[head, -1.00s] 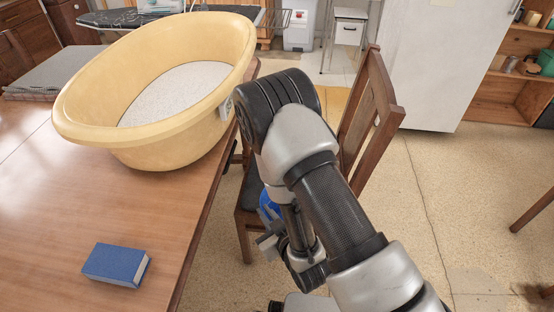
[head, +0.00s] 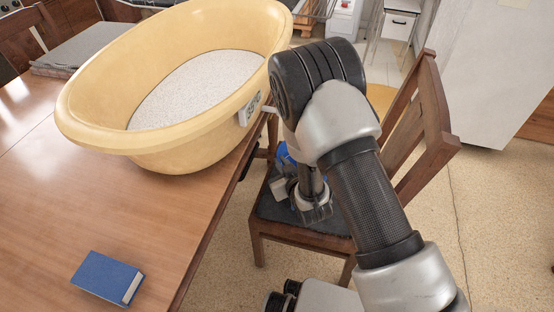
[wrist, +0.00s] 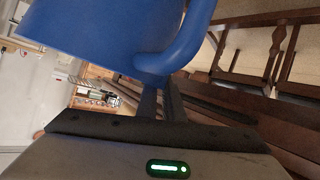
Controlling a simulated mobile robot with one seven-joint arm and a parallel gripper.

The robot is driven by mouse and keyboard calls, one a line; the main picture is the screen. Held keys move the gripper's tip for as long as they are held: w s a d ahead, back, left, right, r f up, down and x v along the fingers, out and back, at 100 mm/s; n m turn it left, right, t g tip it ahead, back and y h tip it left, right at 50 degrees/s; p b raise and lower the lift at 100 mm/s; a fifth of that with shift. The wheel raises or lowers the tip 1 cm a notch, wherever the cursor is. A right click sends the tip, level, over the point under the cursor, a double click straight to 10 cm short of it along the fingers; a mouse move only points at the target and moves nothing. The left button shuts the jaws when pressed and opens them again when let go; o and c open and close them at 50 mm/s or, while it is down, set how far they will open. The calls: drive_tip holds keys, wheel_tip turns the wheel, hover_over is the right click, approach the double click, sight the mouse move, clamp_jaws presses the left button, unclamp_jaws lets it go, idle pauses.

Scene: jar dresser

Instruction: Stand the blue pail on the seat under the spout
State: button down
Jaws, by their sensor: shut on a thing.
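The blue pail (wrist: 100,30) fills the upper left of the wrist view. My gripper (wrist: 160,100) is shut on its looped blue handle. In the head view only a small part of the pail (head: 284,153) shows above the chair, beside the table edge; my arm hides the rest. The chair's dark seat (head: 272,208) lies below and around my gripper. I cannot tell whether the pail touches it. A large yellow tub (head: 185,150) of white grains stands on the table. A small spout (head: 268,109) sticks out from its right side, above the seat and partly against my arm.
The wooden table (head: 60,200) fills the left, with a blue book (head: 105,277) near its front edge. The chair's slatted backrest (head: 425,130) rises right of my arm. A white fridge (head: 490,70) stands behind. The floor at right is clear.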

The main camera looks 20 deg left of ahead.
drive_tip(key=b+x, duration=0.2)
drive_tip(key=x, duration=0.5)
drive_tip(key=shift+f, duration=0.25)
drive_tip(key=shift+s+d+f, duration=0.1)
drive_tip(key=shift+d, duration=0.05)
drive_tip(key=c, duration=1.9)
unclamp_jaws()
